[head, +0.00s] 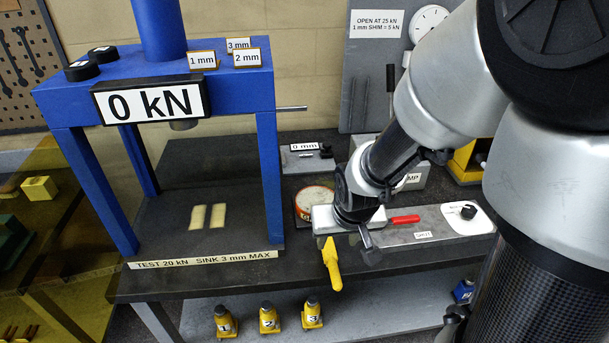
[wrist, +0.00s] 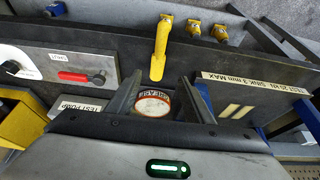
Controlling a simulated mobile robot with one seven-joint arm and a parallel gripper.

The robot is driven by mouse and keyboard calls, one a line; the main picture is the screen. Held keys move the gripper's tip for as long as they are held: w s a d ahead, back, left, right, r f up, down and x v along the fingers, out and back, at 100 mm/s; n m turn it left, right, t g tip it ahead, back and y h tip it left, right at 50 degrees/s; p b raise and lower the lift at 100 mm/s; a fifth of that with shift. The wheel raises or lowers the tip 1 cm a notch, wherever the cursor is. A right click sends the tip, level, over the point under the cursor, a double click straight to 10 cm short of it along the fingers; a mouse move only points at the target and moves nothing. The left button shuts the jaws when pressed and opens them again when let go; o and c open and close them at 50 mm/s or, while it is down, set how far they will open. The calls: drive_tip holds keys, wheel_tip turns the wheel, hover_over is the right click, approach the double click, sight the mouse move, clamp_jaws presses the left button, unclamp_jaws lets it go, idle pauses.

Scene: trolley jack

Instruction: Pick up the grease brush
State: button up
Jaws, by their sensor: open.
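A yellow handle-like piece (head: 331,265), which I take to be the grease brush, shows at the bench's front edge; I cannot make out bristles. In the wrist view the yellow piece (wrist: 160,48) lies just beyond my fingertips, roughly in line with the gap. My gripper (head: 347,243) is open and empty, low over the front of the bench, close to the yellow piece. In the wrist view the two dark fingers of my gripper (wrist: 160,78) stand apart. The round grease tin (wrist: 152,105) with an orange-red label shows between them; my arm partly hides the tin (head: 312,203) in the head view.
A blue press frame (head: 270,180) reading 0 kN stands left. A grey plate with a red lever (head: 404,219) and a pump box (head: 412,178) are right. Several small yellow jacks (head: 268,318) stand on the lower shelf. The bench's front edge is close.

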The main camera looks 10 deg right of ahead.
drive_tip(key=b, duration=0.5)
approach(331, 256)
drive_tip(key=shift+a+x, duration=0.2)
drive_tip(key=shift+x, duration=1.05)
drive_tip(key=shift+w+f+b, duration=0.3)
drive_tip(key=shift+f+b, duration=0.25)
drive_tip(key=shift+b, duration=0.1)
drive_tip(key=b+x, duration=0.4)
drive_tip(key=x, duration=0.1)
drive_tip(key=shift+s+d+f, duration=0.1)
drive_tip(key=shift+d, duration=0.1)
drive_tip(key=shift+c, duration=0.2)
clamp_jaws()
